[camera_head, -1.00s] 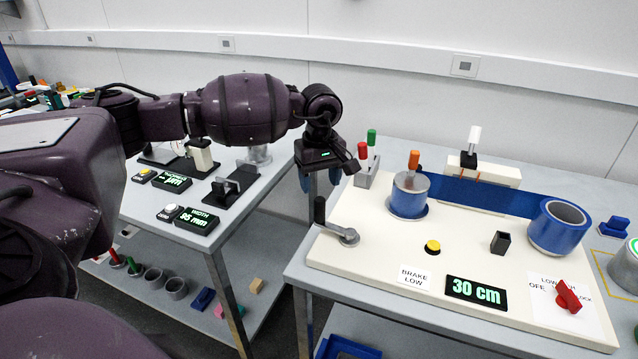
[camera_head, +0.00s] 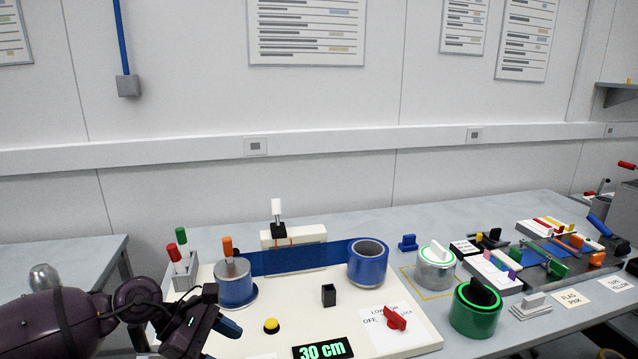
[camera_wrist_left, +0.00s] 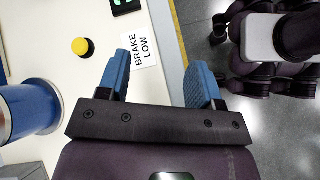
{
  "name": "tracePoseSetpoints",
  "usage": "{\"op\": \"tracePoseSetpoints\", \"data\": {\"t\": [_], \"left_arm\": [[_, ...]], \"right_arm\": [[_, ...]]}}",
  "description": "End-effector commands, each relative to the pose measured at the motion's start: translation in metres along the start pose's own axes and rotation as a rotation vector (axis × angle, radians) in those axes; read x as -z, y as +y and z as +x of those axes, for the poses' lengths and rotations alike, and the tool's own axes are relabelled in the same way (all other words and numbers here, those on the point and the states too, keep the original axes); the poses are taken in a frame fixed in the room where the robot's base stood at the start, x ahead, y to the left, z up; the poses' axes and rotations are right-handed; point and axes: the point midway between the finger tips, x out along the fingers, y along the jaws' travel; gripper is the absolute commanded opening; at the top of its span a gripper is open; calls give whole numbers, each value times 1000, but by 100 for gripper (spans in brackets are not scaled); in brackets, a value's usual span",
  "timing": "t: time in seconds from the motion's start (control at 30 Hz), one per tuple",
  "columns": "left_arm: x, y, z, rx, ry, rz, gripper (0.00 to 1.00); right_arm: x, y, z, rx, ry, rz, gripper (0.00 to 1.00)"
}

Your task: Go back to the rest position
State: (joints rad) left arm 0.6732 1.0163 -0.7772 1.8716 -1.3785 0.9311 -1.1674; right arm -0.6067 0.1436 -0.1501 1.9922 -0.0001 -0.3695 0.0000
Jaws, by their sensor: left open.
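My left gripper (camera_head: 224,328) is at the lower left in the head view, in front of the front-left part of the cream board (camera_head: 355,285). In the left wrist view its two blue fingers (camera_wrist_left: 160,82) are apart, with nothing between them but the board's edge and floor beyond. A blue roll on a spindle (camera_head: 235,292) stands just behind the gripper; it also shows at the left of the wrist view (camera_wrist_left: 28,112). My right gripper is in neither view.
A yellow button (camera_head: 271,326), a black holder (camera_head: 328,295), a red switch (camera_head: 395,318) and a "30 cm" display (camera_head: 322,349) are on the board. A blue roll (camera_head: 368,263) stands at its back right. A green canister (camera_head: 475,308) and cluttered trays stand farther right.

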Motion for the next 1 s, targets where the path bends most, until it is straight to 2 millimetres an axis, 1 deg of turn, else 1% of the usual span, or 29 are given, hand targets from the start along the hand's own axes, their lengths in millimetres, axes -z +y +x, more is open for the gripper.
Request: {"op": "tracePoseSetpoints", "data": {"t": [0.03,0.1,0.17,0.2,0.3,0.37,0.43,0.57,0.67,0.77,0.87,0.97,1.0], "left_arm": [[-16,-6,14,-40,-111,-77,60],[-38,-9,24,-100,-257,-197,60],[-54,-9,29,-150,-381,-308,60],[-64,-9,30,-183,-462,-386,60],[-81,-7,27,-260,-658,-596,60],[-87,-5,22,-306,-773,-729,60],[-89,-3,14,-357,-902,-890,60],[-79,-2,-3,-453,-1131,-1206,60],[-60,-6,-16,-526,-1297,-1457,60],[-34,-16,-26,-603,-1453,-1714,60],[-3,-33,-34,-685,-1600,-1974,60],[28,-60,-38,-776,-1734,-2234,60],[40,-72,-38,-816,-1784,-2338,60]], "right_arm": [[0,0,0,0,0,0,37],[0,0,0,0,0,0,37],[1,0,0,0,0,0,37],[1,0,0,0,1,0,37],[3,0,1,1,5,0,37],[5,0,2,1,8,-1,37],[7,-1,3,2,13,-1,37],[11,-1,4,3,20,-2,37],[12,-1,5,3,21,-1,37],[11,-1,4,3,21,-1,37],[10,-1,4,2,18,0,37],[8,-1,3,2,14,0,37],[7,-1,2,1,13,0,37]]}}
